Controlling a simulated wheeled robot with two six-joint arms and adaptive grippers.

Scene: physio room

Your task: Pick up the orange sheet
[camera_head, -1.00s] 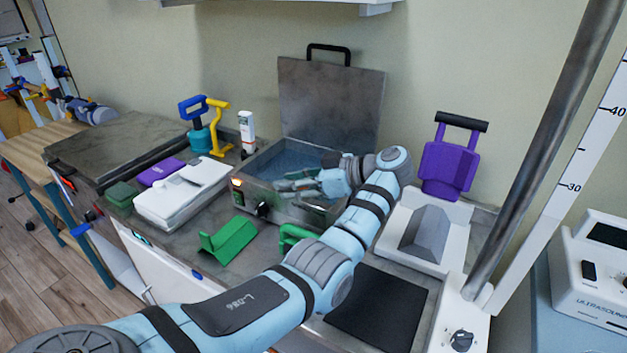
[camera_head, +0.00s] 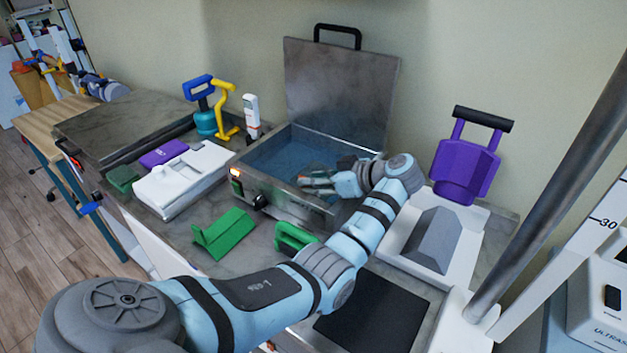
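I cannot make out an orange sheet anywhere in view. A grey metal water bath (camera_head: 283,203) stands on the counter with its lid (camera_head: 340,90) raised, and blue water (camera_head: 283,157) shows inside. My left arm reaches across the counter from the lower left. My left gripper (camera_head: 316,178) is over the right part of the open bath, low near the water. Its fingers look apart, with nothing visible between them. My own gripper and wrist hide the bath's right end. My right gripper is not in view.
A green angled piece (camera_head: 223,234) and a green handled tool (camera_head: 294,238) lie before the bath. A white case (camera_head: 182,180) is left, a dark mat (camera_head: 372,315) front right. A purple handled tool (camera_head: 466,170) stands behind a white base with a grey block (camera_head: 433,238).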

